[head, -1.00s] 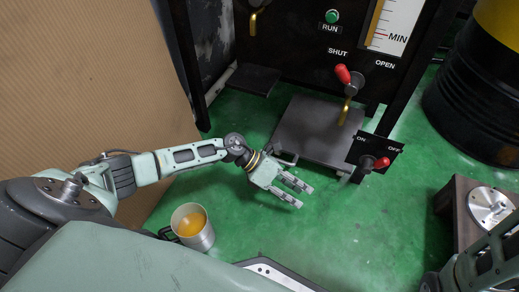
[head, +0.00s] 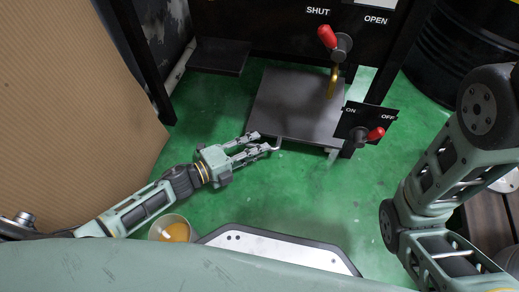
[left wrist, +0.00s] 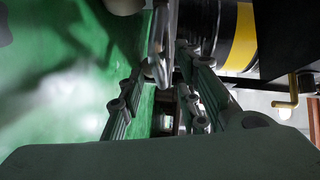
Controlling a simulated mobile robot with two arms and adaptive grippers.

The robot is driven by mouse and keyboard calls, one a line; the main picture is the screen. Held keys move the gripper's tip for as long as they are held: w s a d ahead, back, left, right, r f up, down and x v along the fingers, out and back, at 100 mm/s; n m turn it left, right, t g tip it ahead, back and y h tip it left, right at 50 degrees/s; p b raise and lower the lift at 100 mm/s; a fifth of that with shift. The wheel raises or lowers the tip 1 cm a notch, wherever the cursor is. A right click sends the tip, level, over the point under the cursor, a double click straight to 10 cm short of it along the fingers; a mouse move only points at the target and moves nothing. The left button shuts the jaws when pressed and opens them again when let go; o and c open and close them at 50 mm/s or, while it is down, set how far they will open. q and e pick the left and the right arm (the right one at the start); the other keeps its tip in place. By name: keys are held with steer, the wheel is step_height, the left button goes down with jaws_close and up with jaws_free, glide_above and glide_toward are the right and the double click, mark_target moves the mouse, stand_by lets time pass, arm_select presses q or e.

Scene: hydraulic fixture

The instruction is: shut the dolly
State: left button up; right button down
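The dolly, by its look the low dark grey plate (head: 297,104), sticks out over the green floor below the black panel. A small metal handle (head: 277,144) is at its front left edge. My left gripper (head: 268,143) reaches in from the left, fingers open, with the tips at this handle. In the left wrist view a shiny metal bar (left wrist: 160,45), likely the handle, runs between the spread fingers (left wrist: 160,95). I cannot tell whether the fingers touch it. My right arm is at the right of the head view; its gripper is out of view.
The ON/OFF switch (head: 373,134) and red-knobbed SHUT/OPEN lever (head: 327,38) sit close to the plate. A black drum (head: 452,60) is back right. The floor before the plate is clear.

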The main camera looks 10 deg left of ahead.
arm_select(q)
steer(key=shift+b+x, duration=0.3)
steer(key=shift+x, duration=0.7)
steer(key=shift+c, duration=0.4)
jaws_close()
steer(key=shift+f, duration=0.15)
